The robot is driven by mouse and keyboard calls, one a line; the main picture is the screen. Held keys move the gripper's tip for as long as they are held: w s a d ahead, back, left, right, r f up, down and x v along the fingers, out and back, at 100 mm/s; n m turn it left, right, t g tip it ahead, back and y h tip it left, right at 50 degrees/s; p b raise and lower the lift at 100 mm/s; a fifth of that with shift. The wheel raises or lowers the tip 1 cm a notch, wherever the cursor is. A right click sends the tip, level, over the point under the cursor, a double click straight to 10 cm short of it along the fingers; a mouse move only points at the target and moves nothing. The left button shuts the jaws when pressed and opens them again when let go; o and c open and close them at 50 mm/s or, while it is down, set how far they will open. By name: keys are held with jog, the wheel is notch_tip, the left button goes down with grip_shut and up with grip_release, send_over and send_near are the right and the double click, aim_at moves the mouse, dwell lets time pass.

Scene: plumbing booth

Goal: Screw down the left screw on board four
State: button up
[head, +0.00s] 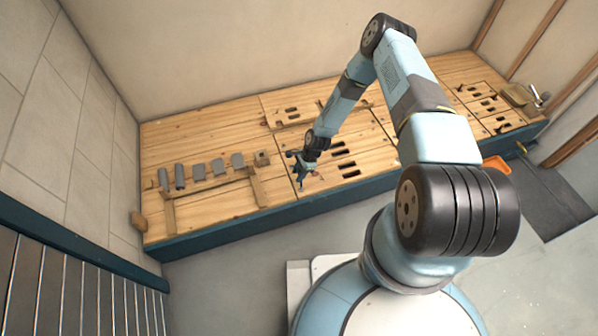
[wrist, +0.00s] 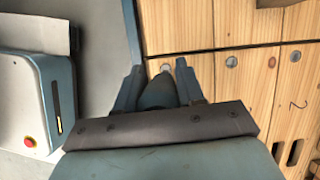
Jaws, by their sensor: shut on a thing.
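My gripper (head: 300,172) is low over the front part of the bench, by the left edge of a slotted board (head: 345,160). In the wrist view its two fingers (wrist: 158,68) stand on either side of a blue-grey tapered thing (wrist: 156,92), and it is shut on this thing. Whether it is a screwdriver I cannot tell. A pale round screw head (wrist: 165,66) shows just past its end, and I cannot tell if they touch. Two more round metal heads (wrist: 231,62) (wrist: 295,56) lie to the right. Board numbers are not clearly readable.
Several grey pieces (head: 197,172) stand in a row on the bench's left part, near a wooden frame (head: 212,183). More slotted boards with dark fittings (head: 478,97) are at the right. An orange thing (head: 497,164) is by the bench front. The wall closes the back.

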jog(key=shift+f, duration=2.4)
jog(key=shift+m, duration=0.5)
grip_shut()
jog(key=m+t, duration=0.1)
jog(key=m, duration=0.1)
jog(key=m+t, duration=0.1)
jog(key=m, duration=0.1)
jog(key=shift+w+m, duration=0.2)
jog(key=shift+m, duration=0.1)
jog(key=m+t, duration=0.1)
jog(key=m, duration=0.3)
jog(key=shift+w+d+m+t+h, duration=0.1)
jog(key=shift+w+m+t+h, duration=0.1)
jog(key=shift+m+t+h, duration=0.15)
jog(key=m, duration=0.2)
jog(key=m+t+h, duration=0.1)
jog(key=m, duration=0.2)
jog(key=shift+w+d+m+t+h, duration=0.15)
jog(key=shift+m+t+h, duration=0.1)
jog(key=shift+m, duration=0.1)
jog(key=m+h, duration=0.1)
jog(key=m, duration=0.3)
jog(key=shift+w+d+m+t+h, duration=0.1)
jog(key=shift+d+m+t+h, duration=0.1)
jog(key=shift+m+t+h, duration=0.15)
jog(key=shift+r+n, duration=0.1)
jog(key=shift+n, duration=0.65)
jog(key=shift+r, duration=3.95)
jog(key=shift+w, duration=0.15)
